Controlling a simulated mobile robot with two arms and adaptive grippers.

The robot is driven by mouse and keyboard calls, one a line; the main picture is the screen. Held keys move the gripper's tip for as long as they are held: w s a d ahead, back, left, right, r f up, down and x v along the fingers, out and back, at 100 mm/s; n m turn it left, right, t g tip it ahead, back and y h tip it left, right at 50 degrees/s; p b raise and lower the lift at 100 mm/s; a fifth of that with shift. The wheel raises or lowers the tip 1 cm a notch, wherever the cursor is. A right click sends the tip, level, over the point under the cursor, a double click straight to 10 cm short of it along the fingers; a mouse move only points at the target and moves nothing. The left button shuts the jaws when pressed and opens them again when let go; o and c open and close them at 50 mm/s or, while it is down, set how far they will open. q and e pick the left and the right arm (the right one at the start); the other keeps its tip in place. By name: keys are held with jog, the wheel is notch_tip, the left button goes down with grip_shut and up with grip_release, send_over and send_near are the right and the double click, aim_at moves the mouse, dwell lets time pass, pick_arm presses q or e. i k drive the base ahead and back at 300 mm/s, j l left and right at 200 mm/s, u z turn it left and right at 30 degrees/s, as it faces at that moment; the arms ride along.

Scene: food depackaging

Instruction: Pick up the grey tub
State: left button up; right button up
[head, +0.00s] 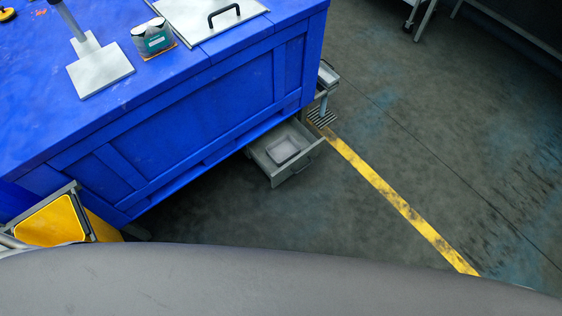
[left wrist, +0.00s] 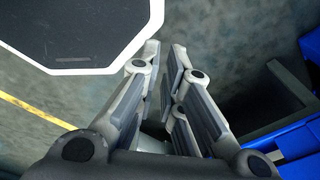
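A pale grey, shallow tub-like container (head: 283,150) lies inside the open grey drawer (head: 294,179) below the blue bench; I take it for the grey tub. It looks empty, though it is small in view. My left gripper (left wrist: 166,48) shows in the left wrist view with its fingers apart and a narrow, empty gap between them. The floor is behind the fingers, and the tub cannot be made out there. Neither gripper shows in the head view.
The blue bench (head: 185,108) carries a grey container with a green label (head: 152,37), a metal stand (head: 100,67) and a handled metal plate (head: 205,22). A yellow-panelled object (head: 45,222) stands at lower left.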

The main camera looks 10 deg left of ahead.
aim_at(286, 149)
jog(key=u, duration=1.7)
jog(key=l+u, duration=0.15)
jog(key=u, duration=0.25)
jog(key=l+u, duration=0.1)
jog(key=u, duration=0.7)
jog(key=k+l, duration=0.1)
jog(key=l, duration=0.25)
jog(key=k+l, duration=0.15)
jog(key=l, duration=0.25)
jog(key=k+l, duration=0.1)
jog(key=l, duration=0.25)
jog(key=k+l, duration=0.15)
jog(key=l, duration=0.2)
jog(key=k+l, duration=0.1)
jog(key=l, duration=0.3)
jog(key=k+l+u, duration=0.1)
jog(key=l, duration=0.25)
